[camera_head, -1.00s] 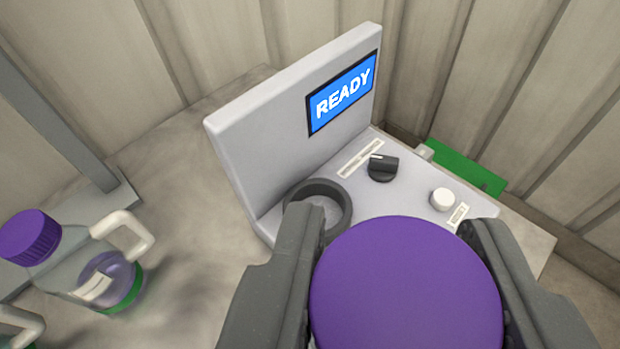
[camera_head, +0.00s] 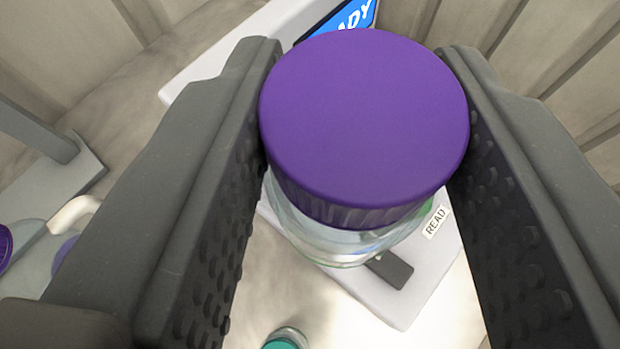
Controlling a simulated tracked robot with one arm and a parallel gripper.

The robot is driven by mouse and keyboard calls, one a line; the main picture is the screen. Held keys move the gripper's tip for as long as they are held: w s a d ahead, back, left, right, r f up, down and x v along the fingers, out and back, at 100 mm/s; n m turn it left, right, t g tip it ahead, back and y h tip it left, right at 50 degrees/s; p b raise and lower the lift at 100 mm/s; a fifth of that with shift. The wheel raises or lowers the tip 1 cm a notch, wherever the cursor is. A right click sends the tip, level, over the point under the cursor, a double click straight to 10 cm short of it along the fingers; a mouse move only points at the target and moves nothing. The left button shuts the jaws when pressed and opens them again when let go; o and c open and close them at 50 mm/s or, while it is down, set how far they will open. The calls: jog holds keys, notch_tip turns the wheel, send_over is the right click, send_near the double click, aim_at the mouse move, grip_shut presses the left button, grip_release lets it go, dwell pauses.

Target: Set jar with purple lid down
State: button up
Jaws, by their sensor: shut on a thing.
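The jar with the purple lid (camera_head: 365,115) is seen from above in the middle of the head camera view. Its clear glass body (camera_head: 330,240) shows below the lid. My gripper (camera_head: 362,100) is shut on the jar, with one dark finger on each side of the lid. The jar hides much of what lies behind and beneath it, and I cannot tell whether its base touches anything.
The pale grey device (camera_head: 410,300) with a blue screen (camera_head: 355,14) lies behind and beneath the jar. A teal-lidded container (camera_head: 285,340) is at the bottom edge. A purple-capped bottle with a white handle (camera_head: 75,212) is partly hidden at left. Ribbed walls stand behind.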

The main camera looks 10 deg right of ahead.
jog(key=shift+m+h, duration=0.4)
jog(key=s+a+f+b, duration=0.2)
jog(key=f+b, duration=0.2)
jog(key=s+a+f+b, duration=0.2)
jog(key=f+b, duration=0.3)
jog(key=s+a+f+b, duration=0.2)
jog(key=f+b, duration=0.2)
jog(key=shift+s+f+b, duration=0.15)
jog(key=shift+b, duration=0.2)
jog(key=w+d+b, duration=0.1)
jog(key=w+d, duration=0.1)
jog(key=w, duration=0.2)
jog(key=w+d+f+b, duration=0.1)
jog(key=w+d, duration=0.1)
jog(key=w, duration=0.3)
jog(key=w+d+b, duration=0.1)
jog(key=w+d, duration=0.1)
jog(key=w, duration=0.3)
jog(key=shift+w+d+f, duration=0.2)
jog(key=shift+w, duration=0.05)
jog(key=shift+f+b, duration=1.5)
jog(key=shift+f, duration=0.3)
jog(key=shift+f, duration=0.1)
jog(key=o, duration=0.7)
jog(key=p+v, duration=0.4)
jog(key=v, duration=0.8)
jog(key=shift+r, duration=0.3)
jog(key=shift+w, duration=0.1)
